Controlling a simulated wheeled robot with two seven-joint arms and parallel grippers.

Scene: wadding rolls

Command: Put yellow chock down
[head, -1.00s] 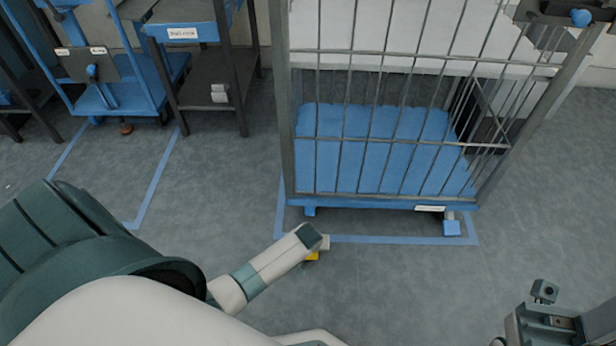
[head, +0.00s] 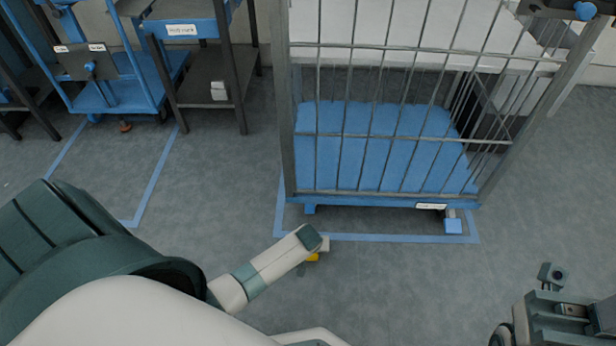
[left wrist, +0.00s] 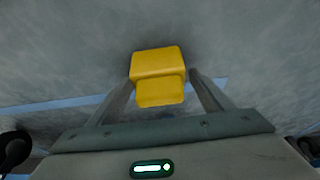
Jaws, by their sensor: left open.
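The yellow chock (left wrist: 158,66) shows in the left wrist view, just beyond and between the two fingers of my left gripper (left wrist: 160,95). The fingers stand apart on either side of it. In the head view only a small yellow part of the chock (head: 313,257) shows beside the end of my left arm, low by the floor near the blue floor line. The left fingers are mostly hidden there behind the wrist. Whether the chock rests fully on the floor is hard to tell. My right gripper (head: 560,305) is at the lower right, its fingers not clearly visible.
A wire cage trolley (head: 385,202) with blue contents stands inside a blue floor outline (head: 375,239), just beyond my left gripper. A blue cart (head: 120,92) and a dark rack (head: 210,75) stand at the upper left. Grey floor (head: 400,290) is clear between my arms.

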